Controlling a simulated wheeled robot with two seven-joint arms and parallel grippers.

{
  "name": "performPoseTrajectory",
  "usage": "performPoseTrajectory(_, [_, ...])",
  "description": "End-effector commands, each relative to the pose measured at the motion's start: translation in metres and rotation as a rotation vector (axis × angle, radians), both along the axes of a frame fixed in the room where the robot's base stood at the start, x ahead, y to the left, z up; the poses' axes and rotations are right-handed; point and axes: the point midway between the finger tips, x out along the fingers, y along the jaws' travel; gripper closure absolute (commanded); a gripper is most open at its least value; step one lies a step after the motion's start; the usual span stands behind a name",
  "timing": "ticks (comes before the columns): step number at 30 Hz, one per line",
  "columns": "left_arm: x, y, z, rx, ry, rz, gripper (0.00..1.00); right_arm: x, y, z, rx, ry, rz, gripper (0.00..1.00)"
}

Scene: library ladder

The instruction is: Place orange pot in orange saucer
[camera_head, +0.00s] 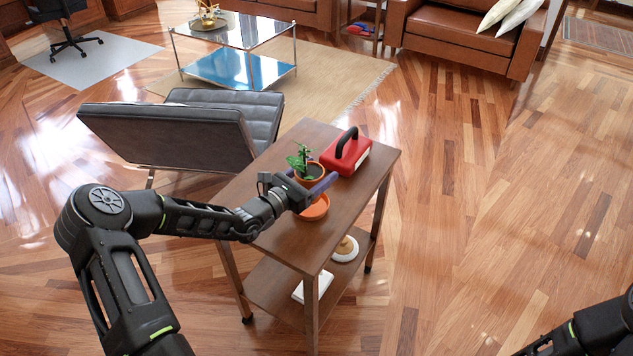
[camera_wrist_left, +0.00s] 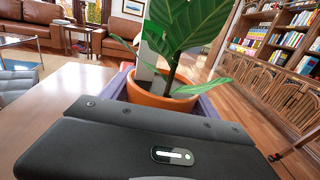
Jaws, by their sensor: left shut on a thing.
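The orange pot (camera_head: 311,171) holds a green leafy plant and stands upright over the wooden side table. My left gripper (camera_head: 313,182) is shut on it, with a purple finger on each side. The pot's rim (camera_wrist_left: 160,95) also shows in the left wrist view, between the purple fingers. The orange saucer (camera_head: 315,209) lies on the tabletop, nearer to me than the pot and partly hidden by the gripper. I cannot tell whether the pot's base touches the table. Only part of my right arm shows at the bottom right; its gripper is out of view.
A red box with a black handle (camera_head: 346,156) stands on the side table (camera_head: 335,225), just right of the pot. The lower shelf holds a white round item (camera_head: 345,250) and a white flat item (camera_head: 311,288). A black lounge chair (camera_head: 185,130) stands behind left.

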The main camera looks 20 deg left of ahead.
Motion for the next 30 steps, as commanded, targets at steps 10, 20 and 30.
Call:
performPoseTrajectory(10, [0.0,0.0,-0.034,0.0,-0.004,0.0,1.0,0.0,0.0,0.0,0.0,0.0,0.0,0.64])
performPoseTrajectory(20, [0.0,0.0,-0.038,0.0,-0.003,0.0,1.0,0.0,0.0,-0.002,0.0,0.0,0.0,0.64])
performPoseTrajectory(30, [0.0,0.0,-0.039,0.0,0.001,0.0,0.09,0.0,0.0,-0.001,0.0,0.0,0.0,0.64])
